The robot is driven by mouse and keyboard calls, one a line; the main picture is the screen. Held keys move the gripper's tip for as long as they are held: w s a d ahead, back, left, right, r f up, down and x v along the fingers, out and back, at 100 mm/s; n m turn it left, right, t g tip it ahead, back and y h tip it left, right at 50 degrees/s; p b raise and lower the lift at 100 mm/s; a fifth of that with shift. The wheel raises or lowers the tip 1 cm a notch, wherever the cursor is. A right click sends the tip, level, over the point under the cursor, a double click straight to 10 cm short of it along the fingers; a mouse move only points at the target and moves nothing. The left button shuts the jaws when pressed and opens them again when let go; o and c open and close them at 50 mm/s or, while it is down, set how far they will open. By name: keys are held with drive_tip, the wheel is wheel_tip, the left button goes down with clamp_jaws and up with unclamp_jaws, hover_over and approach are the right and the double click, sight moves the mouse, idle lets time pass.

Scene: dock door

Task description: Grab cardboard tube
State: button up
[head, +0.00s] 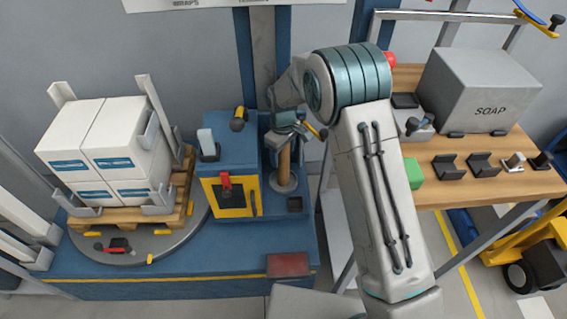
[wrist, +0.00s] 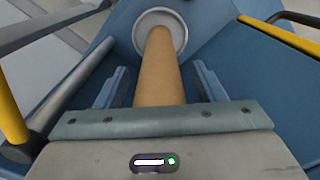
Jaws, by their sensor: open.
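The cardboard tube (head: 284,160) is brown and stands upright on a round grey base on the blue machine deck. My gripper (head: 288,132) is at its upper part, seen from above in the head view. In the wrist view the tube (wrist: 158,75) runs between my two open fingers (wrist: 160,88), with a gap visible on each side. The far end of the tube meets the round grey base (wrist: 160,30). The end of the tube nearest my palm is hidden behind the gripper body.
A blue and yellow control box (head: 230,170) stands just left of the tube. White cartons (head: 105,140) sit on a pallet (head: 185,195) at the left. A wooden bench (head: 450,190) with a grey soap box (head: 475,90) and several small holders is at the right.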

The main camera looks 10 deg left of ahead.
drive_tip(key=c, duration=1.3)
drive_tip(key=shift+r, duration=0.15)
